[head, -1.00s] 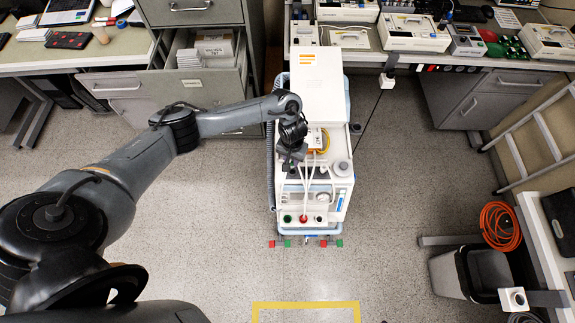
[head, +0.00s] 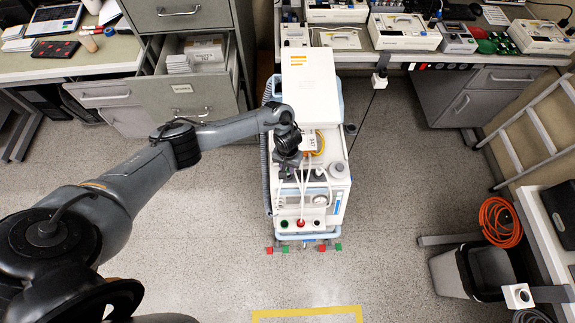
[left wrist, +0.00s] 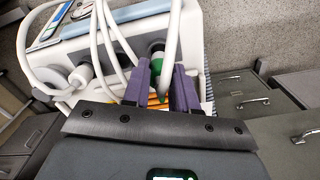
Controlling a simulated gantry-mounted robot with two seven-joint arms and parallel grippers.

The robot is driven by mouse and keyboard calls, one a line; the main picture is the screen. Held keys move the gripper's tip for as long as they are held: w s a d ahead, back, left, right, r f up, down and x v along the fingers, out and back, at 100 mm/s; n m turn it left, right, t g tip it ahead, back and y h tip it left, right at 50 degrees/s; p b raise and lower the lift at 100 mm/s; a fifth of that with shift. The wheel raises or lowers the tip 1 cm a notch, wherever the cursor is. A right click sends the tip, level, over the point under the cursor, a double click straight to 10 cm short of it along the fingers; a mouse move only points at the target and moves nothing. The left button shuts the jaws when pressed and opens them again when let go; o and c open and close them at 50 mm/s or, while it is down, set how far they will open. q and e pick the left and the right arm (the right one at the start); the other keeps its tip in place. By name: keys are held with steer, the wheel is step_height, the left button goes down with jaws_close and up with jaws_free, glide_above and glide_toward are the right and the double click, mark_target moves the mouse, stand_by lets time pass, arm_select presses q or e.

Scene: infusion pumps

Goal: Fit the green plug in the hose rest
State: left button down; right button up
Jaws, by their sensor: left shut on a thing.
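The white pump cart (head: 310,85) stands in the middle of the head view, its control panel and white hoses facing me. My left gripper (head: 287,168) is above the cart's left part, behind the front panel. In the left wrist view its purple fingers (left wrist: 171,92) are shut on the green plug (left wrist: 154,97), which is largely hidden between them. A white hose (left wrist: 173,35) runs up from the fingers. A dark round fitting (left wrist: 157,47) lies just beyond the fingers; I cannot tell whether it is the hose rest. My right gripper is not in view.
A red knob (head: 301,223) and a dark green socket (head: 284,224) sit on the cart's front panel. An open drawer (head: 185,95) is left of the cart. A bench with devices (head: 404,31) stands behind. The floor in front is free.

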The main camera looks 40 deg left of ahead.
arm_select(q)
steer(key=shift+f, duration=0.3)
stand_by(0.4)
steer(key=shift+f+b, duration=0.65)
steer(key=shift+f, duration=0.6)
steer(key=c, duration=0.8)
jaws_free()
steer(key=shift+r, duration=0.1)
